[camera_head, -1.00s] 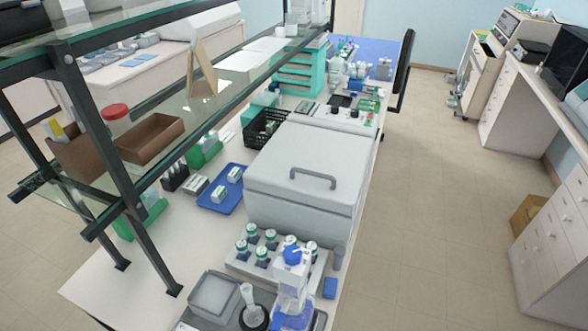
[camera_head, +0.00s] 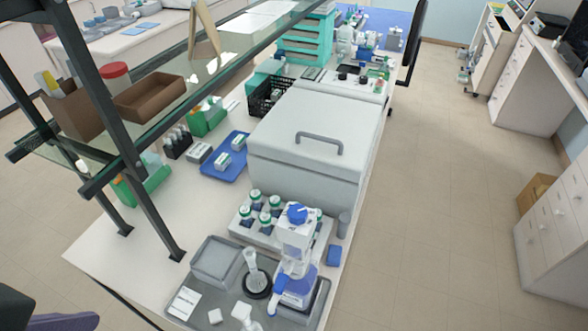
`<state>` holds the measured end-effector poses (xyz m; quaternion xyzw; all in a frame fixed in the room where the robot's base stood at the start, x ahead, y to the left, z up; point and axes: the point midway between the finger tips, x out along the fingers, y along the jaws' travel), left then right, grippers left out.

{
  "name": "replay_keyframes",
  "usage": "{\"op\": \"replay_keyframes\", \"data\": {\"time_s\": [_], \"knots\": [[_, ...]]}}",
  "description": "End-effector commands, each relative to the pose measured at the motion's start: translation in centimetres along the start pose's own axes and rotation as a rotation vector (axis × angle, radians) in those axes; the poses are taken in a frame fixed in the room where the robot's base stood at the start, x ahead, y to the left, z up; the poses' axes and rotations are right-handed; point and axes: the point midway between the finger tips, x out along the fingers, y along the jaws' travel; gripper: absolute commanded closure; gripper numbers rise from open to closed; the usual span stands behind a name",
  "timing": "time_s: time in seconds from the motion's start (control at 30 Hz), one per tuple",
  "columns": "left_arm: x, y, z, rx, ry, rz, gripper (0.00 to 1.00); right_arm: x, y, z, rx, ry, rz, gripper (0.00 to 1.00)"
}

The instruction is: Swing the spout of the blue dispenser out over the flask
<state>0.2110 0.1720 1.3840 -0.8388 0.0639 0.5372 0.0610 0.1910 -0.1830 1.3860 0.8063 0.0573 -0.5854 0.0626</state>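The blue dispenser (camera_head: 296,235) stands upright at the bottom centre, with a blue top, a pale body and a blue-labelled bottle below. A blue part (camera_head: 278,288) shows low on its left side; I cannot tell if it is the spout's end. The likely flask (camera_head: 251,262) is a small clear vessel with a narrow neck, standing in a black round base just left of the dispenser. I cannot make out any spout over its mouth. Neither of my grippers is in view.
Both stand on a grey tray (camera_head: 189,303) with a grey box (camera_head: 216,260) and small white pieces. Behind is a rack (camera_head: 240,232) of green-capped bottles, then a large lidded grey unit (camera_head: 314,140). Shelf posts (camera_head: 150,215) rise at the left. A dark and purple shape fills the lower left corner.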

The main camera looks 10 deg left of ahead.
Motion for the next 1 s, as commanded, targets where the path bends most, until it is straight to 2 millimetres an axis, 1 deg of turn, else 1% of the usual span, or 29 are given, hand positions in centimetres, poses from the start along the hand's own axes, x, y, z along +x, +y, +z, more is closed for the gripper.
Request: {"op": "replay_keyframes", "data": {"time_s": [0.03, 0.07, 0.1, 0.17, 0.2, 0.27, 0.3, 0.4, 0.43, 0.5, 0.63, 0.73, 0.83, 0.93, 1.0], "knots": [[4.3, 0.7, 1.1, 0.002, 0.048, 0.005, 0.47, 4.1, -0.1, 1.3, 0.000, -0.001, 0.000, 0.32], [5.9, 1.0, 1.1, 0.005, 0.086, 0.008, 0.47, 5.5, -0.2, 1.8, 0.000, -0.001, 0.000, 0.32], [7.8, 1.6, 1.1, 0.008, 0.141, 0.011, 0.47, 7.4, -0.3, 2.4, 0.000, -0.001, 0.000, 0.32], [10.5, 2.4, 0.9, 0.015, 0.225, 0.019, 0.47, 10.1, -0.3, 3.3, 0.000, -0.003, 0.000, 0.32], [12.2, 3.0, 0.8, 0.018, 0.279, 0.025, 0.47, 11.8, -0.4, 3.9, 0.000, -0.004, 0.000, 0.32], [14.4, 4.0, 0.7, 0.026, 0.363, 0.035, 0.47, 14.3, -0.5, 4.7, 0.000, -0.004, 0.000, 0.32], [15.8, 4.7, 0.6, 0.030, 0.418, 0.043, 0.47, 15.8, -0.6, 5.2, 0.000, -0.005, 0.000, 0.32], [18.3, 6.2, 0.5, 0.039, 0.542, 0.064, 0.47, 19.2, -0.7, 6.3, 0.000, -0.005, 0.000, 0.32], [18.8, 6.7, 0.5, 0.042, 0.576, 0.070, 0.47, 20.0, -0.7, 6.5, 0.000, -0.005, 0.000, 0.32], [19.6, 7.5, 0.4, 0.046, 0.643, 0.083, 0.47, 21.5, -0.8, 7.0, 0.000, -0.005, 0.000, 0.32], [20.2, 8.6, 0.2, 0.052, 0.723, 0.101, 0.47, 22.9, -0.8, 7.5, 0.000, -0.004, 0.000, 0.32], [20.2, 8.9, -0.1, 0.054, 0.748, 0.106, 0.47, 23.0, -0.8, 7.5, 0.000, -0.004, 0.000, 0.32], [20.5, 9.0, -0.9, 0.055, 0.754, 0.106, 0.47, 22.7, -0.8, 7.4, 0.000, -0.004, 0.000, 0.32], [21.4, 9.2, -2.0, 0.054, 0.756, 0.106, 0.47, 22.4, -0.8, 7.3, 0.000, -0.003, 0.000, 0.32], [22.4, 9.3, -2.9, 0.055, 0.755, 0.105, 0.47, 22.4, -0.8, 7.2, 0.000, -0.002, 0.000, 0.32]]}}
